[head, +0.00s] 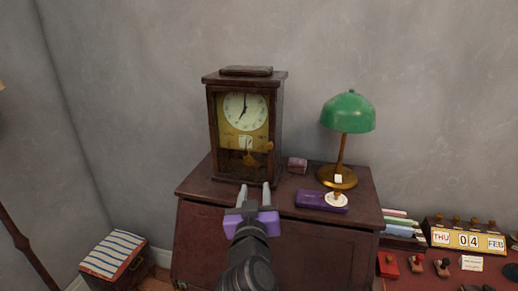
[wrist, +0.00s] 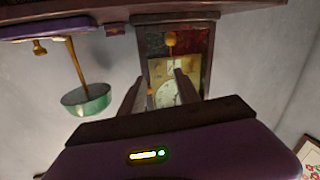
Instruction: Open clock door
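A dark wooden clock (head: 279,115) stands upright on the slant-front desk, with a white face and a gold panel. Its front door (head: 214,140) looks closed, with a brass knob (head: 269,146) at its right edge. The pendulum shows in the lower part. My gripper (head: 254,187) is in front of and below the clock, apart from it, with its two fingers spread and nothing between them. In the wrist view, the clock (wrist: 208,50) appears upside down beyond the open gripper (wrist: 158,85); the fingers partly cover its front.
A green-shaded lamp (head: 347,113) stands right of the clock. A purple box (head: 311,200) and a small pinkish box (head: 297,165) lie on the desk top (head: 190,183). A striped chest (head: 113,253) is at lower left. A calendar (head: 467,240) sits at right.

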